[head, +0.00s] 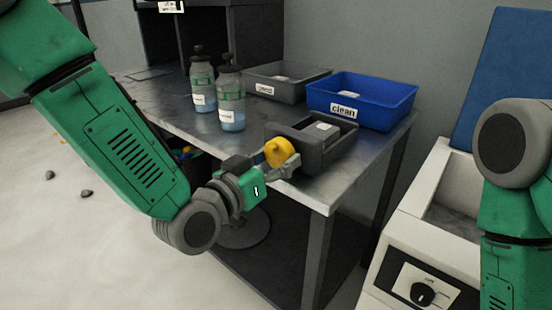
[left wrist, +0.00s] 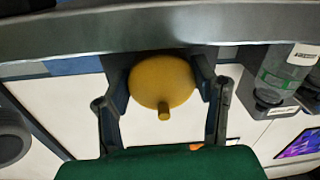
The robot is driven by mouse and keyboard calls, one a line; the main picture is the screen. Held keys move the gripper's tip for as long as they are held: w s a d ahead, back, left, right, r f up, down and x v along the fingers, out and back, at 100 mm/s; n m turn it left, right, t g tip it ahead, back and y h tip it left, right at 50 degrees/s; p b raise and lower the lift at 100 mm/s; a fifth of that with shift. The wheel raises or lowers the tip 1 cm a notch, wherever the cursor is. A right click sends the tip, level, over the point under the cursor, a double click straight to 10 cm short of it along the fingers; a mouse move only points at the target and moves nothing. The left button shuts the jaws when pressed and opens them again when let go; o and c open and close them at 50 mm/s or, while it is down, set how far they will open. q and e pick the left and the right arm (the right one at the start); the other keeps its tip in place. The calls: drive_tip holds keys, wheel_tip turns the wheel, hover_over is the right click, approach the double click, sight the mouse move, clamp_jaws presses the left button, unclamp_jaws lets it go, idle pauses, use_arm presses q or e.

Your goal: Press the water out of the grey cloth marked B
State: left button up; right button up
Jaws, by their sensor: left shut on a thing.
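A yellow round knob (head: 279,151) with a short stub is at the near left end of a dark grey box (head: 335,152) on the metal table. My left gripper (head: 283,165) is shut on this knob; in the left wrist view the yellow knob (left wrist: 162,84) sits between the two fingers. I cannot tell whether the knob is joined to the box. A small pale patch (head: 322,126) shows inside the box; I cannot tell whether it is cloth or a label. No mark B can be read. My right gripper is out of view.
A blue bin (head: 364,103) labelled "clean" and a grey tray (head: 287,80) stand behind the box. Two bottles (head: 202,87) (head: 231,99) stand to its left. A white unit with a dial (head: 423,293) is at the right. The table's front corner (head: 325,200) is bare.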

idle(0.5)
use_arm(q)
drive_tip(key=m, duration=0.3)
drive_tip(key=shift+w+a+m+p, duration=0.1)
drive_tip(key=shift+m+p, duration=0.2)
drive_tip(key=shift+m, duration=1.6)
drive_tip(key=o, duration=1.2)
drive_tip(key=shift+f, duration=0.1)
